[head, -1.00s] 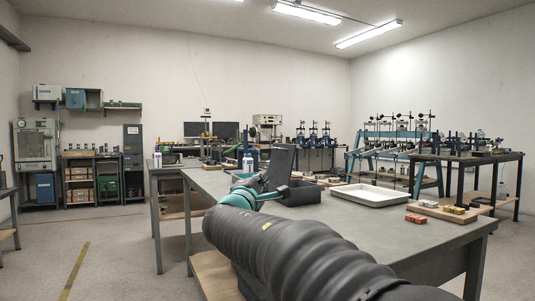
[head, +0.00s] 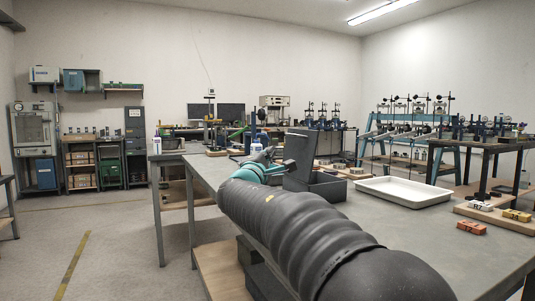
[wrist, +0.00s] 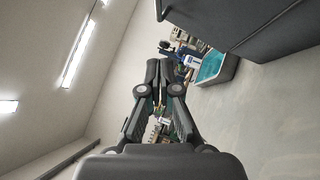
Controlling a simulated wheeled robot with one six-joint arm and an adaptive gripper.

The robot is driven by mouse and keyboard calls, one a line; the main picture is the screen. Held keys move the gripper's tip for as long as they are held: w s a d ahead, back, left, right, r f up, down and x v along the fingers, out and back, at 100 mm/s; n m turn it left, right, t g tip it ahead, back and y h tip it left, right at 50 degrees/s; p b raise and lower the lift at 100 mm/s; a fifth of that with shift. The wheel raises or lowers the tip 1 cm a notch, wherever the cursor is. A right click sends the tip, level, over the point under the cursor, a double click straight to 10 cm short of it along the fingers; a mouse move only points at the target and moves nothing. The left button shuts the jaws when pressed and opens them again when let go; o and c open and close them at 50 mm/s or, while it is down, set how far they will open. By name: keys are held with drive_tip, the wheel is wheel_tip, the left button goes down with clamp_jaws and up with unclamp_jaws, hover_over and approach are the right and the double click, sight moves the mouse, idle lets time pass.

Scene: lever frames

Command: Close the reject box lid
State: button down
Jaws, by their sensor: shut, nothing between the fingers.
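The reject box (head: 328,187) is a dark grey open box on the grey workbench. Its lid (head: 299,158) stands open, roughly upright, at the box's left side. My gripper (head: 272,155) is just left of the lid in the head view, partly hidden by my arm. In the wrist view my gripper (wrist: 159,72) is shut and empty, and a large dark grey panel, which looks like the lid (wrist: 205,15), fills the top right beside it. A gap shows between fingertips and panel there; contact cannot be told in the head view.
A white tray (head: 403,192) lies right of the box. Boards with small blocks (head: 500,215) lie further right. A teal-lined bin (wrist: 213,67) stands beyond my fingers in the wrist view. The bench (head: 400,238) is clear in front of the tray.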

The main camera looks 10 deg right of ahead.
sight(289, 135)
drive_tip(key=w+d+r+p, duration=0.1)
drive_tip(key=w+d, duration=0.1)
drive_tip(key=w+d+r, duration=0.1)
drive_tip(key=w+d, duration=0.1)
drive_tip(key=w+d+r+p, duration=0.1)
drive_tip(key=w+d, duration=0.1)
drive_tip(key=shift+p, duration=0.3)
drive_tip(key=shift+w+d, duration=0.1)
drive_tip(key=shift+d, duration=0.05)
